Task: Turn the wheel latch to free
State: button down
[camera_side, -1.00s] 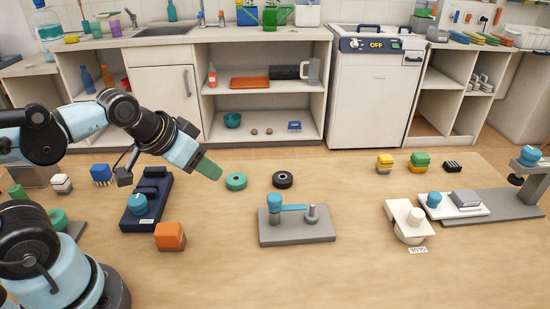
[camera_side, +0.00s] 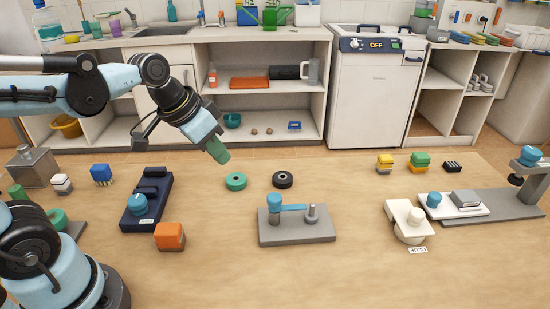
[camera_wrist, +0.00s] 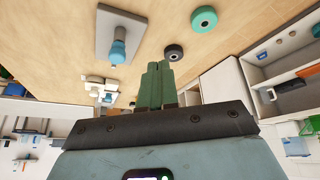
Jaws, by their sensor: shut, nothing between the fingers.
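The likely wheel latch is a white device (camera_side: 407,217) on the right of the table, with a round body under a flat plate and a cream knob (camera_side: 417,216) on top. A small tag (camera_side: 418,250) lies in front of it; I cannot read its lettering. My gripper (camera_side: 222,158) has green fingers, shut and empty, raised at the left of the table near the green ring, far from the white device. In the wrist view the shut fingers (camera_wrist: 158,66) point over the table, and pale pieces partly show beyond them.
A grey plate with a blue knob and bar (camera_side: 297,235) stands between my gripper and the white device. Green (camera_side: 236,181) and black (camera_side: 283,179) rings lie behind it. A navy fixture (camera_side: 147,205) and orange block (camera_side: 170,237) are left. The front middle is clear.

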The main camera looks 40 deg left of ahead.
jog(key=w+d+f+m+g+h, duration=0.1)
jog(key=w+f+m+g+h, duration=0.2)
jog(key=w+m+g+h, duration=0.75)
jog(key=w+d+f+t+y, duration=0.1)
jog(key=d+f, duration=0.1)
jog(key=w+d+f+n+t+y, duration=0.1)
jog(key=d+f+t+y, duration=0.1)
jog(key=f, duration=0.1)
jog(key=w+d+f+n+t+y, duration=0.1)
jog(key=d+f, duration=0.1)
jog(key=f, duration=0.1)
jog(key=shift+d+t, duration=0.2)
jog(key=shift+t, duration=0.15)
jog(key=shift+s+d+r, duration=0.15)
jog(key=shift+s+d, duration=0.7)
jog(key=shift+s, duration=0.1)
jog(key=shift+s+d, duration=0.5)
